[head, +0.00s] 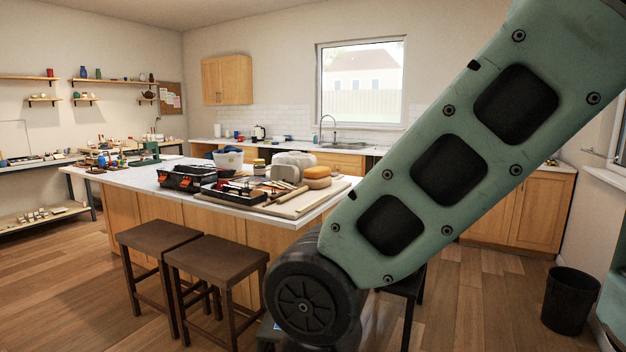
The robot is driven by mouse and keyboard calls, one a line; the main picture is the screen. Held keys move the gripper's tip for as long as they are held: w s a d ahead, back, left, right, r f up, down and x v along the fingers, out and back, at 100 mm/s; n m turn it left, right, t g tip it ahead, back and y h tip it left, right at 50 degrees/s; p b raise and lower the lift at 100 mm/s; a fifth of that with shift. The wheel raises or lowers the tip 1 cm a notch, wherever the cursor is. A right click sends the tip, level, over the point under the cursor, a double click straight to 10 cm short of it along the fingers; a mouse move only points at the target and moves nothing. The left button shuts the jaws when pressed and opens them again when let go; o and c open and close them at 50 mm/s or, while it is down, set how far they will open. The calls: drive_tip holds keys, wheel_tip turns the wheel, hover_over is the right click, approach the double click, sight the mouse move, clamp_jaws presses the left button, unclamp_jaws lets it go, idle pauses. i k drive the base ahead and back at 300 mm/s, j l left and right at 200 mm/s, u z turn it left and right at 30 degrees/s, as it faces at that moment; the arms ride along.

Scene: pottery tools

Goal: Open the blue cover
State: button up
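I cannot single out the blue cover with certainty. A small blue item (102,160) stands on the left end of the island worktop, too small to make out. Another blue shape shows behind a white tub (229,159) on the island. My gripper is not in view. A large green link of my arm crosses the right half of the head view and hides part of the island and the counter behind it.
The island (150,178) carries a black toolbox (187,178), a board with tools, and rounded blocks (318,177). Two brown stools (217,257) stand in front of it. A black bin (570,300) stands at right. Wooden floor is clear at lower left.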

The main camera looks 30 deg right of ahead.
sight(249, 181)
drive_tip(key=z, duration=0.35)
drive_tip(key=i+j, duration=0.3)
drive_tip(key=i, duration=0.2)
drive_tip(key=i+j, duration=0.65)
drive_tip(key=i, duration=0.3)
drive_tip(key=i+j, duration=0.3)
drive_tip(key=i, duration=0.15)
drive_tip(key=i+j, duration=0.35)
drive_tip(key=i, duration=0.15)
